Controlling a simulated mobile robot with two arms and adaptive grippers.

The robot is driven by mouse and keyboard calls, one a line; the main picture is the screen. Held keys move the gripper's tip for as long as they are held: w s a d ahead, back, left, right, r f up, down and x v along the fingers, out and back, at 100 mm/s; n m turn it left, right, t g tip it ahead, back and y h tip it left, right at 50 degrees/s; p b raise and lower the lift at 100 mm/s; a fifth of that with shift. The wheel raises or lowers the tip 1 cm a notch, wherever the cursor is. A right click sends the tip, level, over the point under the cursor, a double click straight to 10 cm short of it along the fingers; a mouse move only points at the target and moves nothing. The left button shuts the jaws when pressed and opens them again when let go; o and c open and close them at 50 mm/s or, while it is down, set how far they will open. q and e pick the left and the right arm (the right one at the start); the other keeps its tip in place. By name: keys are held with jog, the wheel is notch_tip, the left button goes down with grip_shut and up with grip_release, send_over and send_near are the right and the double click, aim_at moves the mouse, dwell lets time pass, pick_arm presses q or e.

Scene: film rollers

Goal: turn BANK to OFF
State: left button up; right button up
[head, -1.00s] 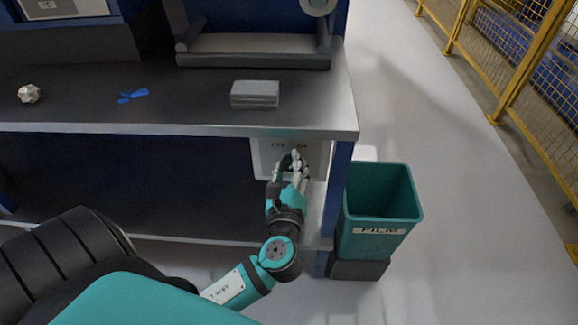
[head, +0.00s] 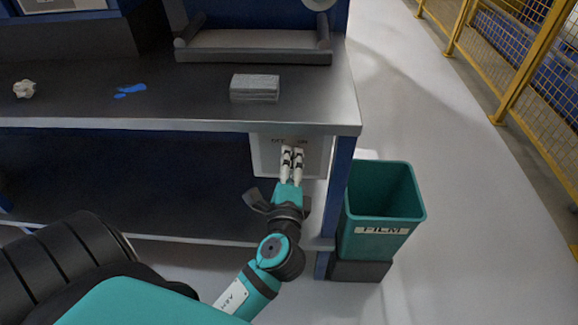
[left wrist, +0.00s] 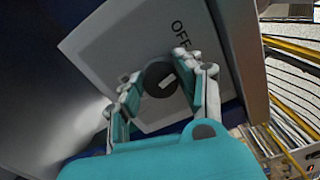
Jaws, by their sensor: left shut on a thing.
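The BANK switch is a dark round knob (left wrist: 158,74) with a pale bar mark, on a light grey panel (left wrist: 105,48) in the left wrist view. The word OFF stands above the knob there. In the head view the panel (head: 262,160) sits under the bench top with faint lettering along its top; the knob is hidden by my fingers. My left gripper (head: 292,150) reaches up to the panel. In the left wrist view the left gripper (left wrist: 166,72) has a finger on each side of the knob and is shut on it. My right gripper is not in view.
The bench top (head: 180,100) overhangs the panel. On it lie a grey block (head: 255,88), a blue piece (head: 130,91) and a crumpled white piece (head: 24,89). A teal FILM bin (head: 382,215) stands right of the bench. Open floor lies beyond, up to a yellow fence (head: 515,90).

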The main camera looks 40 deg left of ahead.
pick_arm(q)
jog(key=shift+f+n+b, duration=0.15)
jog(key=shift+n+b, duration=0.6)
jog(key=shift+n, duration=1.25)
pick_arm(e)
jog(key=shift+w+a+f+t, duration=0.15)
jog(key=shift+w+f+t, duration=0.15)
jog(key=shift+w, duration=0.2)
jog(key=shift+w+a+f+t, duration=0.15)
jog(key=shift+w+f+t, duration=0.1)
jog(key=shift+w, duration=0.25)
pick_arm(q)
jog(key=o, duration=1.1)
jog(key=shift+o, duration=0.2)
